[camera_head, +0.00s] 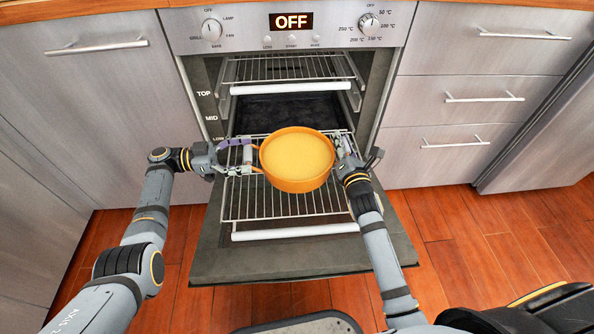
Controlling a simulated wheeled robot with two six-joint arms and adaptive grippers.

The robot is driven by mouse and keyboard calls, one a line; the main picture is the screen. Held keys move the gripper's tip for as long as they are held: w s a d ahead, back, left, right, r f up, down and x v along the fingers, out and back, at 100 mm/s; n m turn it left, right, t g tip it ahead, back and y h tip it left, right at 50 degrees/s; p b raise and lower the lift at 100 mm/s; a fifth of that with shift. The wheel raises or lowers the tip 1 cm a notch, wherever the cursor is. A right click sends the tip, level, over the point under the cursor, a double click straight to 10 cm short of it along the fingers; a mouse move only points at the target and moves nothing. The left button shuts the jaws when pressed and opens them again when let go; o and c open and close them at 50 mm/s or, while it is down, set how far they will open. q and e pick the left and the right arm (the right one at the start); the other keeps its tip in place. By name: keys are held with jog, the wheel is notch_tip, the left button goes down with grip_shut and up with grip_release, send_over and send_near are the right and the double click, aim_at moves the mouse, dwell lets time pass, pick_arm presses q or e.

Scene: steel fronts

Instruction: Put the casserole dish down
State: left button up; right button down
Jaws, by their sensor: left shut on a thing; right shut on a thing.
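An orange casserole dish (297,181) with a pale yellow filling is in the middle of the head view, in front of the open oven. My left gripper (244,157) is shut on its left handle. My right gripper (343,149) is shut on its right side, where the fingers hide the handle. The dish looks level. Below it in the picture is a pulled-out wire rack (240,206); I cannot tell whether the dish touches it.
The oven door (290,266) is folded down over the wooden floor (464,232). An upper rack (285,66) and a dark tray (290,108) are inside the oven. The display (291,22) reads OFF. Steel cabinet (95,100) and drawer fronts (480,65) flank the oven.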

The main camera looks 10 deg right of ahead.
pick_arm(q)
jog(key=shift+r, duration=0.25)
pick_arm(e)
jog(key=shift+r, duration=0.3)
